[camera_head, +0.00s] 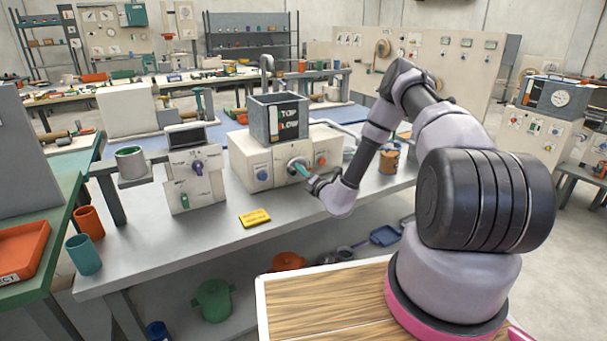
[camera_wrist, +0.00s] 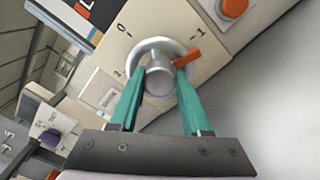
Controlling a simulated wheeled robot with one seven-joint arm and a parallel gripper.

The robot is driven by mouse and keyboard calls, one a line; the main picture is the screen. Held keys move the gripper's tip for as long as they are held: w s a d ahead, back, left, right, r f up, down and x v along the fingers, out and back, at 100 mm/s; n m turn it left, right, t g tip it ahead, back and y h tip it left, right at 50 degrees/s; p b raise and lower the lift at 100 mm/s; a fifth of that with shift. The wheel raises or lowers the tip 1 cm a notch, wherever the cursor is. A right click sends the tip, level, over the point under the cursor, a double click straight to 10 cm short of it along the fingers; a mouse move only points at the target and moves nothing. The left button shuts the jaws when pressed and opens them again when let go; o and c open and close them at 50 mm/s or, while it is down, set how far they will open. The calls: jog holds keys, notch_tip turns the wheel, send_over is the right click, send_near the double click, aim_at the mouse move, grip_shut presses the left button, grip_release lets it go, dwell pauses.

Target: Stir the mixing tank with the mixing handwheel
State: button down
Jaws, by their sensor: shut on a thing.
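The grey box-shaped tank (camera_head: 263,120), with a dark lettered front panel, stands on top of a cream console on the bench. Its edge shows at the top left of the wrist view (camera_wrist: 95,12). The handwheel (camera_wrist: 150,46) on the console front is a silvery ring with a round grey hub and an orange pointer at its right. Marks 0 and 1 are beside it. My gripper (camera_wrist: 160,82) has its teal fingers on either side of the hub, shut on it. In the head view my gripper (camera_head: 300,168) hides part of the wheel. The tank's contents are hidden.
A blue knob (camera_head: 262,174) and an orange button (camera_head: 321,160) flank the wheel. A yellow plate (camera_head: 255,218) lies on the bench in front. A second panel (camera_head: 198,177) and a green-rimmed pot (camera_head: 131,163) stand left. A brown can (camera_head: 389,161) stands right.

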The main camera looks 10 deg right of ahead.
jog(key=m, duration=0.5)
jog(key=shift+d+f, duration=0.1)
jog(key=shift+f, duration=0.05)
jog(key=m, duration=0.4)
jog(key=shift+m, duration=0.3)
jog(key=m, duration=0.4)
jog(key=shift+f+m, duration=0.1)
jog(key=shift+m, duration=2.2)
jog(key=shift+c, duration=1.8)
grip_release()
jog(key=v, duration=1)
jog(key=shift+s, duration=0.45)
